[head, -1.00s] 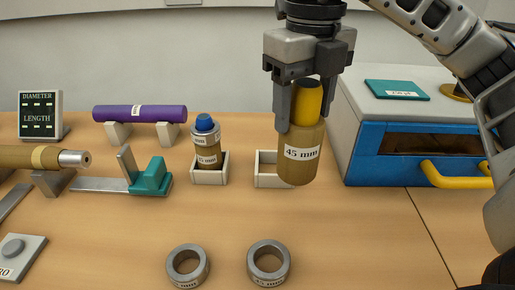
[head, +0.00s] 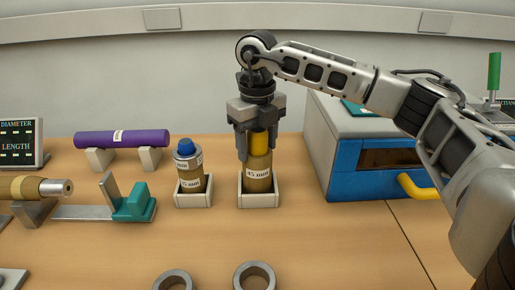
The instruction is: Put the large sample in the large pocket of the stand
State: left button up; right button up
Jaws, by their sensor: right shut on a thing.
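The large sample (head: 258,173) is a brown cylinder with a yellow top and a 45 mm label. It stands upright, with its lower end in the large pocket (head: 259,200), the right one of two white open boxes. The pocket's front wall hides its bottom end, so I cannot tell whether it rests on the floor. My right gripper (head: 258,147) points down and is shut on the yellow top of the large sample. My left gripper is not in view.
A blue-capped sample (head: 188,165) stands in the left pocket (head: 193,200). A blue oven (head: 350,180) with a yellow handle is at right. A purple roll (head: 122,139) lies on supports behind left. Two grey rings (head: 254,277) lie in front.

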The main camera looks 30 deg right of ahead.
jog(key=shift+f, duration=1.05)
jog(key=shift+f, duration=0.15)
jog(key=o, duration=1.7)
jog(key=shift+c, duration=0.2)
notch_tip(320, 180, up, 12)
jog(key=shift+r+b, duration=0.15)
jog(key=shift+b, duration=0.3)
